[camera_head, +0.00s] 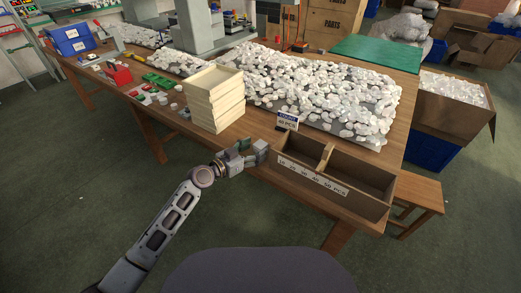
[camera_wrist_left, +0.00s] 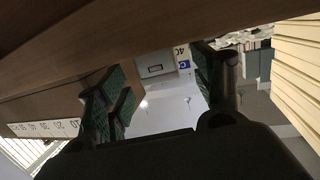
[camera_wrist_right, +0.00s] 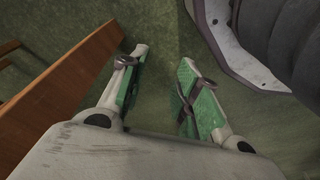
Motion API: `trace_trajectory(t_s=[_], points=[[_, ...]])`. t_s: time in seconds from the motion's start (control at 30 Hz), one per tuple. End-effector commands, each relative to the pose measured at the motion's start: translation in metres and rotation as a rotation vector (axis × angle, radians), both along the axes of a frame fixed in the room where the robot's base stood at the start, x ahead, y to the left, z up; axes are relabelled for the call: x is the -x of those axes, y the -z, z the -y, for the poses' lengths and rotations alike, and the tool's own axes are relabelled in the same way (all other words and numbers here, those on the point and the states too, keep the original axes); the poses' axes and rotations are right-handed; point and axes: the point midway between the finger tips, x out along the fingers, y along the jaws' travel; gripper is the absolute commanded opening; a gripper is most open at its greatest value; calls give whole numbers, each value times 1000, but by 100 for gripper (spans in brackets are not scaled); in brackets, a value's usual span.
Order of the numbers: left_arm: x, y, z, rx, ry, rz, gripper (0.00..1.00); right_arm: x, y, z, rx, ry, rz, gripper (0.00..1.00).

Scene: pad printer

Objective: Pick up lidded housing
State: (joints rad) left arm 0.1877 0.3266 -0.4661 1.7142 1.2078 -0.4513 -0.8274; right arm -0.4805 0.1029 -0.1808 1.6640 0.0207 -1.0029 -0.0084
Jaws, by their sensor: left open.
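Many small white parts (camera_head: 325,85) lie in heaps on grey mats on the wooden table; I cannot tell a lidded housing apart among them. My left gripper (camera_head: 251,152) is at the table's front edge, between the stack of cream trays and the wooden bin. It is open, with green-padded fingers apart and nothing seen between them in the left wrist view (camera_wrist_left: 160,88). My right gripper (camera_wrist_right: 163,66) shows only in the right wrist view. Its green-padded fingers are apart and empty, over the green floor beside a wooden edge.
A stack of cream trays (camera_head: 213,98) stands left of my left gripper. A divided wooden bin (camera_head: 335,189) with a number label is to its right, and a count sign (camera_head: 287,121) stands behind. A red holder (camera_head: 117,75) and green tray (camera_head: 160,80) lie further left.

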Motion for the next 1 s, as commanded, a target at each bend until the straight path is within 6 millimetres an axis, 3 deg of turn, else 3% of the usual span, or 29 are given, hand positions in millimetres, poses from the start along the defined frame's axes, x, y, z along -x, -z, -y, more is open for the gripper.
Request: trace_trajectory(t_s=[0.37,0.73,1.0], points=[[-12,3,13,-1,0,-1,67,-14,-5,0,0,0,20,32],[-11,3,13,-1,0,-1,67,-7,-2,0,0,-1,9,32],[-11,3,13,-1,0,-1,34,1,1,0,0,0,-1,32]])
